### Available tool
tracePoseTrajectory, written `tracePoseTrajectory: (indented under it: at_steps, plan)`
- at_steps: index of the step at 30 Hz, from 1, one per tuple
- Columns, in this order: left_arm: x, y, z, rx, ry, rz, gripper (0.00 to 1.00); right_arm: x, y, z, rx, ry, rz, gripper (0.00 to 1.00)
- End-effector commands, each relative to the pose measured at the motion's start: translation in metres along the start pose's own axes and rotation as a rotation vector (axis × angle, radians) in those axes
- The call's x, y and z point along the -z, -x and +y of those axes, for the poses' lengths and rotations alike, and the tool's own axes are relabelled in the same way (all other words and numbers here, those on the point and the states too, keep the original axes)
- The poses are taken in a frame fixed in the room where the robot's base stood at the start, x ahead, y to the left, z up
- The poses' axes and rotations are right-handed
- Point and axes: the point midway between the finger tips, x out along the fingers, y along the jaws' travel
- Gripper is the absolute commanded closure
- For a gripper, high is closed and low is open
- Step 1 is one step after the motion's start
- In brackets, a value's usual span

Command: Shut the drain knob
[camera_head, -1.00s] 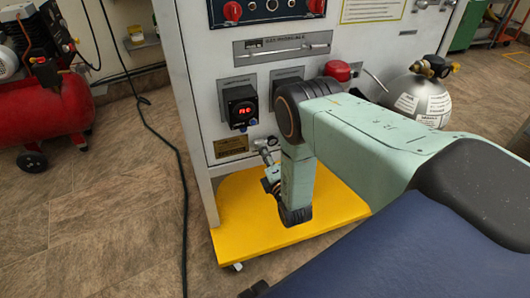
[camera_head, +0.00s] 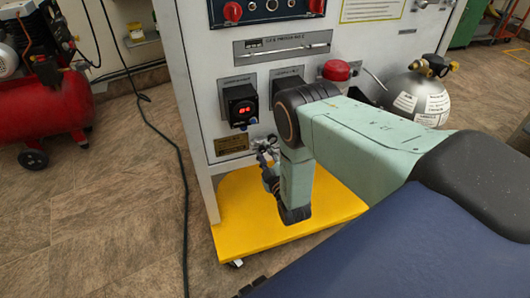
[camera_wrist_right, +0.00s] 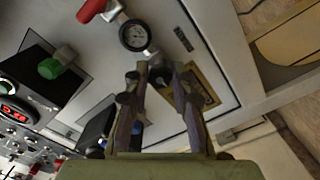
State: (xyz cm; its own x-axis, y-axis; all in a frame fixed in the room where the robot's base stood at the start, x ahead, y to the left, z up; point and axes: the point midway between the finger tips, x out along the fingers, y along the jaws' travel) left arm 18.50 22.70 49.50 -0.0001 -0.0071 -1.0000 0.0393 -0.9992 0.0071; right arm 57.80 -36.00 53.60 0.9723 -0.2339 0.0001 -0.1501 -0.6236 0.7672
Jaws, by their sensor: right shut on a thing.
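The drain knob (camera_wrist_right: 158,73) is a small dark piece below the round gauge in the right wrist view, between my right fingertips. My right gripper (camera_wrist_right: 157,80) is shut on it, and the fingers hide most of it. In the head view my right gripper (camera_head: 266,150) is at the lower front of the white cabinet panel, partly behind my own wrist, and the knob cannot be made out there. My left gripper is in neither view.
A pressure gauge (camera_wrist_right: 133,35) and a red handle (camera_wrist_right: 92,10) sit close to the fingers. A green knob (camera_wrist_right: 49,68) is to their left. The cabinet has a digital display (camera_head: 241,107) and yellow base (camera_head: 240,232). A black cable (camera_head: 170,145) crosses open floor.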

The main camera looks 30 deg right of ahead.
Motion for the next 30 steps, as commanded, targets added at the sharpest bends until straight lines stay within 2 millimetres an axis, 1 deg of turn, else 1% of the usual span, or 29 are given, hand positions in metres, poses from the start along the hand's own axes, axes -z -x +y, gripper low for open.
tracePoseTrajectory:
  at_steps: [30]
  plan:
    - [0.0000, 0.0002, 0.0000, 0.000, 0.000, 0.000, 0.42, 0.0005, 0.0008, -0.0028, 0.002, -0.963, -0.002, 1.00]
